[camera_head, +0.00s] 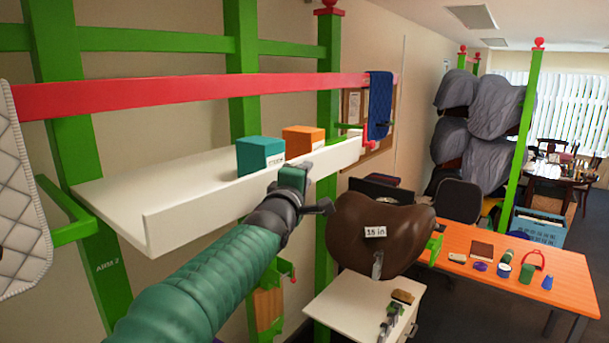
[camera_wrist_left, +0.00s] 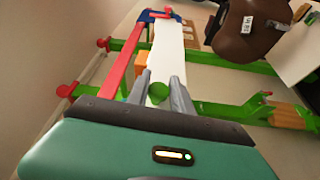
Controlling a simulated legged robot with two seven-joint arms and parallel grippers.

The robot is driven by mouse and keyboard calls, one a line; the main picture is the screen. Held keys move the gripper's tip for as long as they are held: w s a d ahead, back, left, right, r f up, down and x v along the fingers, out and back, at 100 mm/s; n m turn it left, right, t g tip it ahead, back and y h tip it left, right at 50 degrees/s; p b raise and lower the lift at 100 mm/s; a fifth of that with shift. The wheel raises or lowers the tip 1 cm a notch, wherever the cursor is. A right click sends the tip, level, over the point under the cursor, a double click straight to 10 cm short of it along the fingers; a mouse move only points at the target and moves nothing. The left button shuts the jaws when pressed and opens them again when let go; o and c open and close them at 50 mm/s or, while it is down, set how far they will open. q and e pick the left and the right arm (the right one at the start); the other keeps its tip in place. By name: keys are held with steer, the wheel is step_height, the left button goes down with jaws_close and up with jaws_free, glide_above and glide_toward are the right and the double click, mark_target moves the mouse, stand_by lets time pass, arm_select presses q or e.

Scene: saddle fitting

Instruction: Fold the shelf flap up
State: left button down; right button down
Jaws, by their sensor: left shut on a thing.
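The white shelf (camera_head: 140,185) is fixed to the green rack. Its flap (camera_head: 190,215) is a long white strip along the front edge and looks raised from the shelf surface. My left gripper (camera_head: 293,180) is at the front of the flap, right of its middle, shut on it. In the left wrist view, its two grey fingers (camera_wrist_left: 159,92) sit either side of a round green part, with the white strip (camera_wrist_left: 168,55) running away beyond. The exact contact is small and partly hidden. My right gripper is not in view.
A teal box (camera_head: 260,155) and an orange box (camera_head: 302,140) stand on the shelf. A red rail (camera_head: 190,94) with a blue cloth (camera_head: 379,105) crosses above. A brown saddle (camera_head: 365,250) is to the right, near an orange table (camera_head: 540,270) with small items.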

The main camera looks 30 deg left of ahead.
arm_select(q)
steer(key=shift+a+r+n, duration=0.1)
steer(key=shift+a+n, duration=0.25)
steer(key=shift+n, duration=0.25)
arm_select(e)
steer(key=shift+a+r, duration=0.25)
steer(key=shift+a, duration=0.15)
arm_select(q)
steer(key=c, duration=1.3)
jaws_free()
steer(key=shift+o, duration=0.6)
steer(key=shift+a, duration=0.35)
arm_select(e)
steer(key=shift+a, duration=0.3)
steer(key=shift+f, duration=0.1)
